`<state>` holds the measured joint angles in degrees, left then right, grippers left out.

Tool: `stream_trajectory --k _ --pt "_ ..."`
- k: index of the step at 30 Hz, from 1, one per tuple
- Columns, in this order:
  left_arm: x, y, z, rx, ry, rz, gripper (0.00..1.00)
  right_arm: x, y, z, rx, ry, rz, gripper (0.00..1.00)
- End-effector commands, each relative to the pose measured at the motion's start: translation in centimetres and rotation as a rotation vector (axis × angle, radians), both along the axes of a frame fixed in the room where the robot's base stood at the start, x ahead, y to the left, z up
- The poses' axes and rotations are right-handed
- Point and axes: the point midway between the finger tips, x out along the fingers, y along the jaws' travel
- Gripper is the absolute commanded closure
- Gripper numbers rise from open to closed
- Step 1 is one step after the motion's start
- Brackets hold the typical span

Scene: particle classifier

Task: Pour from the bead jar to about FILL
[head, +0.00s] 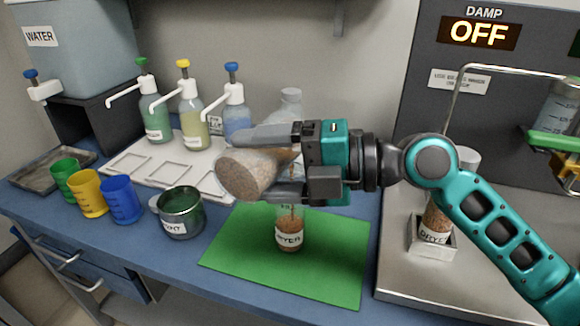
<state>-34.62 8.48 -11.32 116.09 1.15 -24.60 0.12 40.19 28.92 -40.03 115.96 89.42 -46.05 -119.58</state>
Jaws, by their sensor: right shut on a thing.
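My right gripper (262,168) is shut on the bead jar (238,176), one finger above it and one below. The jar is clear, tilted almost onto its side, and holds many light brown beads. Its right end is hidden behind the gripper. A clear vessel (289,236) with a white label stands upright under the gripper on a green mat (335,262). Reddish-brown beads fill its lower part, and a thin brown trace shows above them. Its rim is hidden by the gripper, and I cannot make out a FILL mark. My left gripper is not in view.
A dark green labelled jar (181,213) and green, yellow and blue cups (122,200) stand left of the mat. Pump bottles (193,115) stand behind on a white tray (128,167). At right, a labelled bead vessel (437,222) sits in a metal holder, near my right arm.

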Motion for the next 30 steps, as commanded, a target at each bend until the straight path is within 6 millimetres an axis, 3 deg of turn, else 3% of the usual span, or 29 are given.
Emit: stream_trajectory --k 30 --pt "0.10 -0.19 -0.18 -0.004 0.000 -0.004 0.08 0.11 -0.06 0.47 0.025 0.037 0.000 0.68"
